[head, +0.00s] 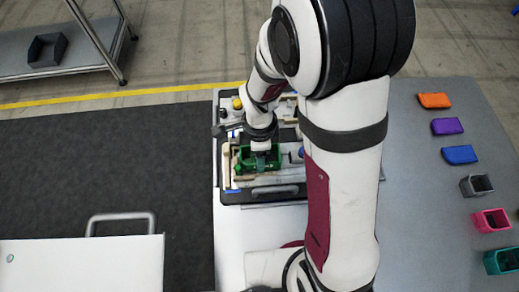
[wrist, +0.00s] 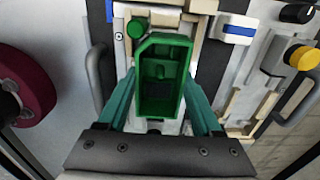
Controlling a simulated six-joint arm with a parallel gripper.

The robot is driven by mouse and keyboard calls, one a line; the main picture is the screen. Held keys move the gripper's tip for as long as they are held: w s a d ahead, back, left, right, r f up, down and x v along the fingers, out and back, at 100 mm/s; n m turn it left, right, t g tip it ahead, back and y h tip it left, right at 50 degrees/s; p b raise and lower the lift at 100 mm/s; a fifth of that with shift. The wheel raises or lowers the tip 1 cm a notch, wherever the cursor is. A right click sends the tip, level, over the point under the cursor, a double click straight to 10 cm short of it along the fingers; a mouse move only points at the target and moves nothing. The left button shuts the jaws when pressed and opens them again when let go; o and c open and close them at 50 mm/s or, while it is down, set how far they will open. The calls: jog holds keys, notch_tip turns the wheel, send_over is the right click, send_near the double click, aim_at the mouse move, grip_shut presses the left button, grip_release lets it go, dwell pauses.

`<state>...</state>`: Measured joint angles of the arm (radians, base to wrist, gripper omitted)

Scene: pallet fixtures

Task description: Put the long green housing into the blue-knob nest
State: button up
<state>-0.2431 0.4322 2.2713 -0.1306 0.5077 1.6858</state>
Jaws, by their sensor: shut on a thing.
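The green housing (wrist: 163,112) is an open-topped box with inner ribs, held between the two teal fingers of my gripper (wrist: 160,112). In the head view the housing (head: 245,158) is over the fixture pallet (head: 276,191), with my gripper (head: 261,160) reaching down to it. A green knob (wrist: 137,27) stands close to the housing's far left corner in the wrist view. A bluish knob-like part (head: 298,153) shows to the right of the housing in the head view, partly covered by my arm. I cannot tell whether the housing touches the pallet.
A yellow knob (wrist: 302,57), a black knob (wrist: 297,13) and a blue-and-white block (wrist: 238,30) are on the pallet. Orange (head: 434,101), purple (head: 446,126), blue (head: 459,154), grey (head: 476,185), pink (head: 491,221) and teal (head: 502,261) parts line the table's right side.

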jog(key=shift+f, duration=0.4)
jog(key=o, duration=1.5)
jog(key=shift+o, duration=0.2)
jog(key=shift+r, duration=0.1)
notch_tip(320, 180, up, 16)
jog(key=shift+f, duration=0.2)
